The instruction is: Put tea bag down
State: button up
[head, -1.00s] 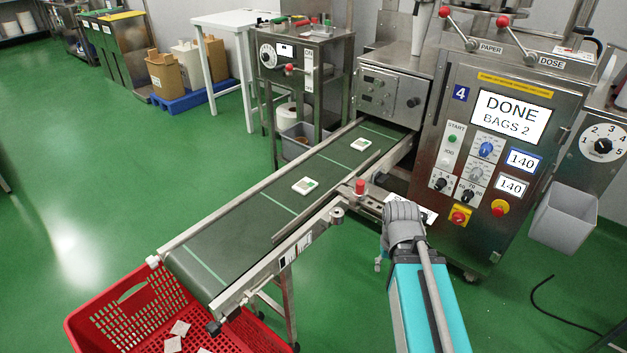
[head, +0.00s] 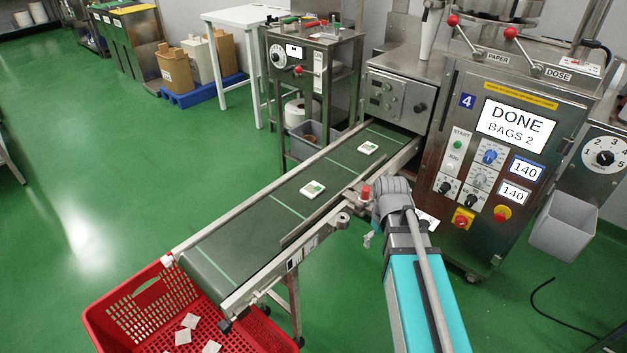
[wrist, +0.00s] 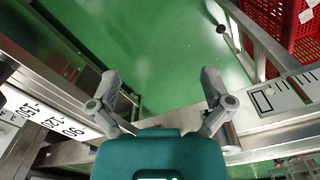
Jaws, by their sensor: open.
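Two white tea bags with green-marked tags lie on the dark green conveyor belt (head: 235,238) in the head view. The nearer bag (head: 313,189) lies mid-belt and the farther bag (head: 368,148) lies close to the machine. Several pale bags (head: 190,321) lie in the red crate (head: 130,319) at the belt's low end. My gripper (head: 367,240) is partly hidden by my arm, beside the belt's right side. In the wrist view my gripper (wrist: 161,98) is open, its fingers wide apart. Nothing shows between them but green floor and metal frame.
The packing machine (head: 505,190) stands right of the belt; its screen reads DONE, BAGS 2. A red button (head: 365,192) sits on the belt's side rail near my arm. A grey bin (head: 565,225) hangs at right. The green floor at left is clear.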

jog(key=w+a+r+n+p, duration=0.6)
jog(key=w+a+r+n, duration=0.1)
jog(key=w+a+n, duration=0.3)
jog(key=w+a+r+n+p, duration=0.7)
jog(key=w+a+n, duration=0.3)
jog(key=n, duration=0.3)
jog(key=shift+a+r+p, duration=0.3)
jog(key=shift+a+r, duration=0.05)
jog(key=shift+r, duration=0.2)
jog(key=shift+f, duration=0.1)
jog(key=b, duration=0.9)
send_over(312, 188)
jog(key=f, duration=0.8)
jog(key=shift+a+f, duration=0.2)
jog(key=shift+f, duration=0.05)
jog(key=shift+f, duration=0.15)
jog(key=f+b, duration=0.5)
jog(key=shift+d, duration=0.2)
